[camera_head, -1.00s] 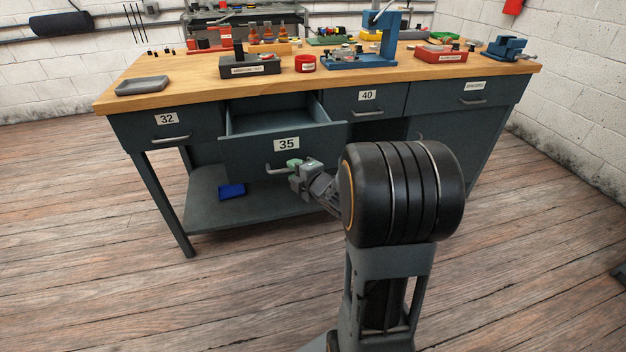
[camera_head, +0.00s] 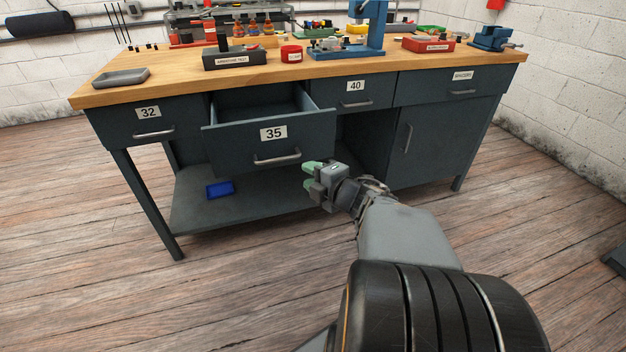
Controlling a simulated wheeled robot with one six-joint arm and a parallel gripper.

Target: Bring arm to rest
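My gripper (camera_head: 308,176) with green fingertips is in front of the workbench, below and to the right of the handle (camera_head: 277,158) of drawer 35. It is apart from the handle. The fingertips show a gap between them, with nothing seen in it. My arm reaches in from the lower right. Drawer 35 (camera_head: 235,148) is pulled out, and the part of its inside that I see looks empty.
The workbench (camera_head: 180,85) carries a grey tray (camera_head: 122,76), a black box (camera_head: 234,57), a red box (camera_head: 427,44), a blue press (camera_head: 375,28) and a blue vise (camera_head: 495,38). Drawers 32 (camera_head: 147,122) and 40 (camera_head: 355,94) are shut. A blue bin (camera_head: 220,189) lies on the lower shelf. The wooden floor in front is clear.

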